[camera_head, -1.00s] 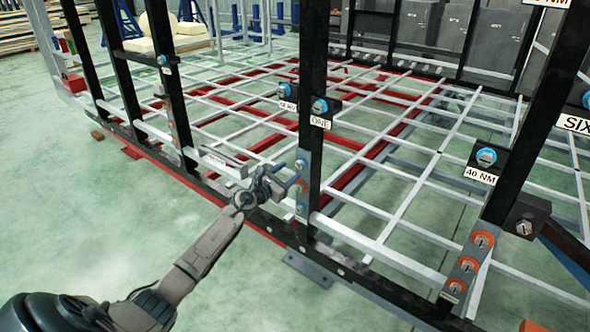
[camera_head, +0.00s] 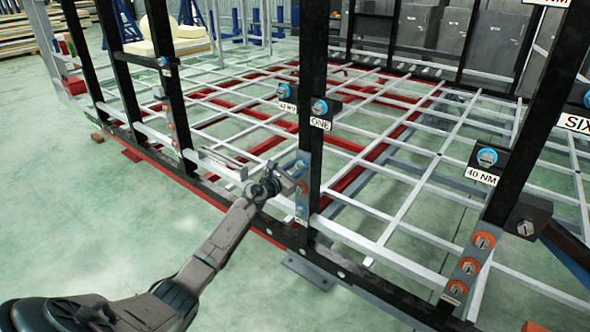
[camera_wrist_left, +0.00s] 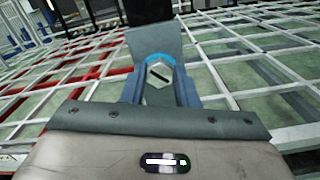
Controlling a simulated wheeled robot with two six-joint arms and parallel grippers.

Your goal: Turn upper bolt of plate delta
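A narrow grey plate (camera_head: 301,212) with bolts is fixed low on the black post in the middle of the head view. My left gripper (camera_head: 297,177) is at the plate's upper part and hides much of its middle. In the left wrist view, a hex bolt head with a blue ring (camera_wrist_left: 159,75) sits on a grey plate (camera_wrist_left: 157,42). The fingers of my left gripper (camera_wrist_left: 160,90) are apart, one on each side of this bolt; contact is unclear. I cannot read a delta label. My right gripper is out of view.
Another plate with several orange-ringed bolts (camera_head: 470,265) is on the right black post. Blue-ringed bolts with label blocks, such as the "40 NM" one (camera_head: 487,158), stand nearby. The black post (camera_head: 312,120) rises close to my left gripper. Open floor (camera_head: 120,230) lies at left.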

